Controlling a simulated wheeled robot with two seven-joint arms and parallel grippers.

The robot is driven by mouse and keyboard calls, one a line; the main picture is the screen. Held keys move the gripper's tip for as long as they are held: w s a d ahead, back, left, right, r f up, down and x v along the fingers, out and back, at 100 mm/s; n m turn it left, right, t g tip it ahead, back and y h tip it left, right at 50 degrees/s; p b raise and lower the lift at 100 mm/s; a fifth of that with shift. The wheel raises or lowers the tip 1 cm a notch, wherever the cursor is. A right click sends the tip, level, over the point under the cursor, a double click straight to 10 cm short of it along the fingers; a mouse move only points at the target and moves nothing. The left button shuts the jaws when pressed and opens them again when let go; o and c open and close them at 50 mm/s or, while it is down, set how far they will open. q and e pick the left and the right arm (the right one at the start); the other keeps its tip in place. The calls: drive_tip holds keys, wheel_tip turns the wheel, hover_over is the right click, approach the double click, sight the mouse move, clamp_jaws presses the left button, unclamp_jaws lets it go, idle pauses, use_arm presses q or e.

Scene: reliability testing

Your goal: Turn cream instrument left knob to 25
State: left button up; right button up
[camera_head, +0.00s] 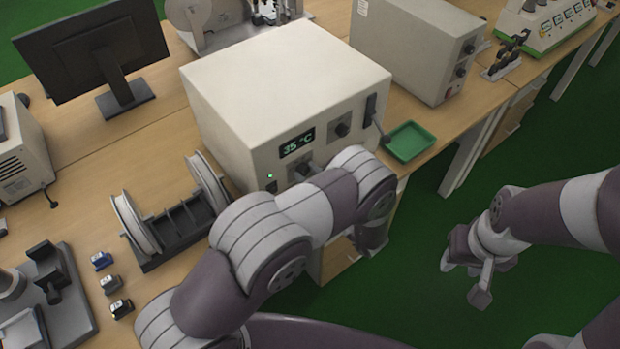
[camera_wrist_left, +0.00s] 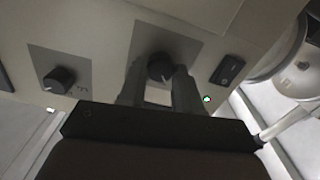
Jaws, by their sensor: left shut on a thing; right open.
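The cream instrument (camera_head: 285,85) stands on the bench, and its display (camera_head: 297,143) reads 35 °C. Its left knob (camera_wrist_left: 160,67) is black and sits between the fingers of my left gripper (camera_wrist_left: 158,82), which is shut on it. In the head view my left arm largely covers this knob and gripper. The right knob (camera_head: 342,129) is free and also shows in the left wrist view (camera_wrist_left: 60,78). My right gripper (camera_head: 466,277) is open and empty, above the green floor, away from the instrument.
A green tray (camera_head: 409,142) lies right of the instrument near the bench edge. A black rack with white discs (camera_head: 176,228) stands to its left. A second cream box (camera_head: 415,45) is behind right. A lit green lamp and a black switch (camera_wrist_left: 228,70) are beside the left knob.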

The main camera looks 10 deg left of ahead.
use_arm(q)
drive_tip(key=n+b, duration=0.2)
drive_tip(key=n, duration=0.3)
drive_tip(key=shift+b, duration=0.35)
drive_tip(key=shift+n, duration=0.3)
drive_tip(key=o, duration=1)
drive_tip(key=shift+o, duration=0.2)
drive_tip(key=b+v, duration=0.1)
drive_tip(key=v, duration=1.1)
drive_tip(key=shift+s+d, duration=0.25)
drive_tip(key=shift+s, duration=0.05)
